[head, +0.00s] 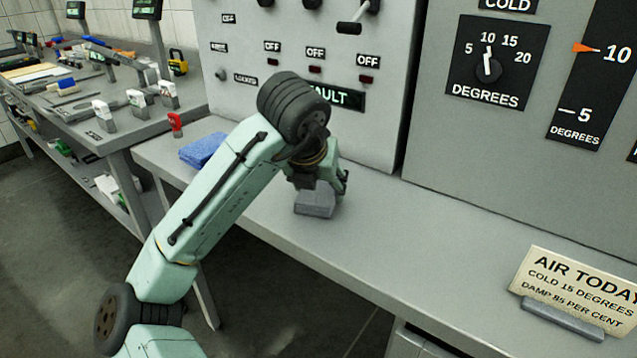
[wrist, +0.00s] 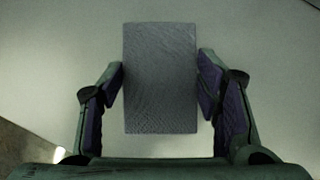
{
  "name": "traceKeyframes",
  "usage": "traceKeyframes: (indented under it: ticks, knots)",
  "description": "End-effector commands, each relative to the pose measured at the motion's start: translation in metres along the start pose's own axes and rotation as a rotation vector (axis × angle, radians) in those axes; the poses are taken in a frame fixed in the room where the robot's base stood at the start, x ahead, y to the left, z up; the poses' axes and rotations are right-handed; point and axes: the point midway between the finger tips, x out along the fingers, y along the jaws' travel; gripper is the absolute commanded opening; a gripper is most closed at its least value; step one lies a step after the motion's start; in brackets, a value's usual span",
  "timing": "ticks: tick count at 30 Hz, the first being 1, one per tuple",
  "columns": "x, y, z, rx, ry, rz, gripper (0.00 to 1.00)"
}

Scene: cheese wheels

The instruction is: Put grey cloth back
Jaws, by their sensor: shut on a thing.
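The grey cloth (head: 314,201) is a folded block at the bench top, below the switch panel. It also fills the middle of the wrist view (wrist: 160,78). My gripper (head: 325,190) points down over it, and in the wrist view its two fingers (wrist: 160,88) are against the left and right sides of the cloth. My gripper is shut on the cloth. I cannot tell whether the cloth touches the bench top or is just above it. A folded blue cloth (head: 203,150) lies on the bench to the left, apart from my gripper.
The grey bench (head: 420,245) is clear to the right up to a sign (head: 572,292) in a holder. Grey cabinets with switches (head: 315,55) and dials (head: 488,62) stand behind.

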Motion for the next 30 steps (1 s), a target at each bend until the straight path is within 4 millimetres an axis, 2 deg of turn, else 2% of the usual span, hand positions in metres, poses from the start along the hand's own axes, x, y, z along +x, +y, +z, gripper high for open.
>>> traceKeyframes:
  ticks: [7,8,16,26,30]
  knots:
    - [0.004,0.000,-0.003,0.000,0.001,0.000,0.32]
    - [0.004,0.000,-0.003,0.000,0.001,0.000,0.58]
    - [0.003,0.000,-0.002,0.000,0.001,0.000,0.76]
    - [0.002,0.000,-0.001,0.000,0.001,0.000,0.78]
    - [-0.008,0.000,0.000,0.001,-0.001,0.000,0.78]
